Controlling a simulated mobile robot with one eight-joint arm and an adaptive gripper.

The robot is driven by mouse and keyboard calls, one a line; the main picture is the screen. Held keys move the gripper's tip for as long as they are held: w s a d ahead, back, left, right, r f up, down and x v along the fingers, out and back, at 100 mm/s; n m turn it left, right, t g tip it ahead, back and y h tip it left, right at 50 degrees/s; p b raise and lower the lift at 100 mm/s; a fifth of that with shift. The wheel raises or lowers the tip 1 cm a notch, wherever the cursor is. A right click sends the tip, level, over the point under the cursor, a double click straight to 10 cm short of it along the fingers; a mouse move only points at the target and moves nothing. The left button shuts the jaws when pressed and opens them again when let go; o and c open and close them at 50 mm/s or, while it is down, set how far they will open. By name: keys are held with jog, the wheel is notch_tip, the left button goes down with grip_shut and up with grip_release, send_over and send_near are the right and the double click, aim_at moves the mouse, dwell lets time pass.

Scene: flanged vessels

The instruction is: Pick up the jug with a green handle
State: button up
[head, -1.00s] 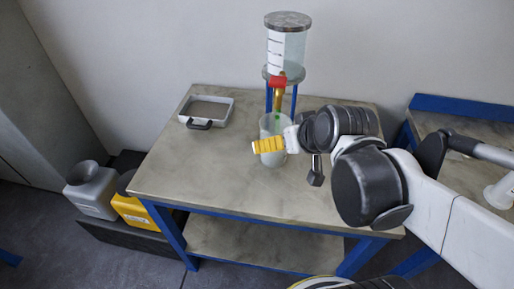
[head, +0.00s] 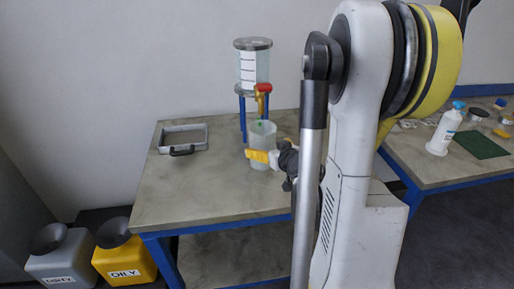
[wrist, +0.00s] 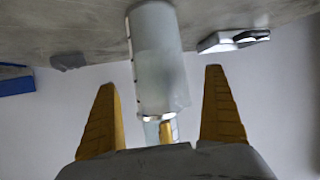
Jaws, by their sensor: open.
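The jug (head: 263,133) is a translucent pale cup standing upright on the grey table, under the tap of the flanged vessel. A small green patch shows near its rim in the head view; the handle's full shape is not visible. The jug also shows upside down in the wrist view (wrist: 158,62), with marks along its side, between my two yellow fingers. My gripper (head: 257,156) is open, at the jug's near side in the head view. I cannot tell whether a finger touches the jug. The wrist view shows clear gaps on both sides.
The clear vessel (head: 252,64) with a red-handled tap (head: 263,88) stands on a blue stand just behind the jug. A grey tray (head: 184,137) lies at the table's left. A right-hand table holds a white bottle (head: 445,128). Grey and yellow canisters (head: 124,256) stand on the left.

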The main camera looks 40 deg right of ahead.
jog(key=b+x, duration=0.2)
jog(key=x, duration=0.4)
jog(key=shift+w+d, duration=0.3)
jog(key=shift+w, duration=0.05)
jog(key=c, duration=1.3)
jog(key=shift+r, duration=0.1)
